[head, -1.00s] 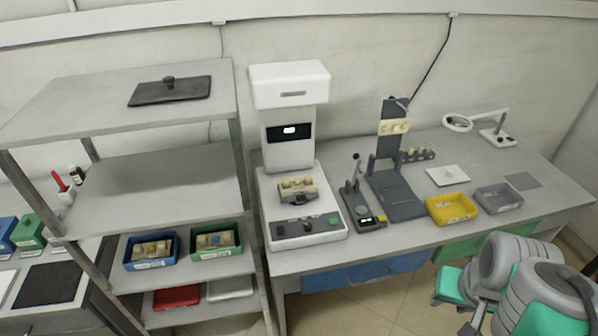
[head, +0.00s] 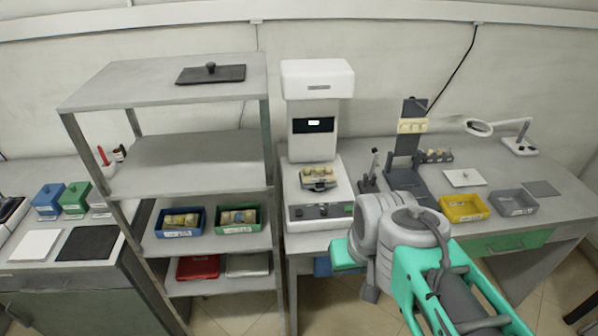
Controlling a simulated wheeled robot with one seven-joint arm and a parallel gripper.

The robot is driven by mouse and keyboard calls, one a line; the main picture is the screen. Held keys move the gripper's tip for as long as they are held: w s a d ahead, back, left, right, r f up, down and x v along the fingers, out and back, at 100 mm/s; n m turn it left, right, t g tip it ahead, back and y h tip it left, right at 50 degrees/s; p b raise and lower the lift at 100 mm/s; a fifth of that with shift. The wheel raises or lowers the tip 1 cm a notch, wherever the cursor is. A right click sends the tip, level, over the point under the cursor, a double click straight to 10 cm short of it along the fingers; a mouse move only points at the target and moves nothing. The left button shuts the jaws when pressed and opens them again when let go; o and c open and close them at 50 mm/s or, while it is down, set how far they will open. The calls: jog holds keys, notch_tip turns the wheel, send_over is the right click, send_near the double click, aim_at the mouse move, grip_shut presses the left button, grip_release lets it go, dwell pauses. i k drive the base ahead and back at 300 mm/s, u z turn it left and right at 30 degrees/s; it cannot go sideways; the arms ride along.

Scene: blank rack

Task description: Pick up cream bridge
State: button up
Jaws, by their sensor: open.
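I cannot tell for certain which piece is the cream bridge. A cream piece (head: 411,126) sits on the dark upright stand (head: 407,147) on the right bench. Other cream pieces (head: 317,172) lie in a small dark holder (head: 320,185) on the base of the white machine (head: 318,150). Cream and tan pieces also lie in the blue bin (head: 159,229) and the green bin (head: 219,229) on the rack. All are too small for me to make out their shapes. My arm rises at the lower right; my gripper is not visible.
The grey rack (head: 205,150) stands left of the machine, its middle shelf clear. A yellow tray (head: 464,208), a grey tray (head: 513,203) and a magnifier lamp (head: 519,145) are on the right bench. My arm hides part of that bench's front.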

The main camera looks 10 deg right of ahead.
aim_at(328, 169)
jog(key=z, duration=1.15)
jog(key=i, duration=1.25)
jog(key=u, duration=2.75)
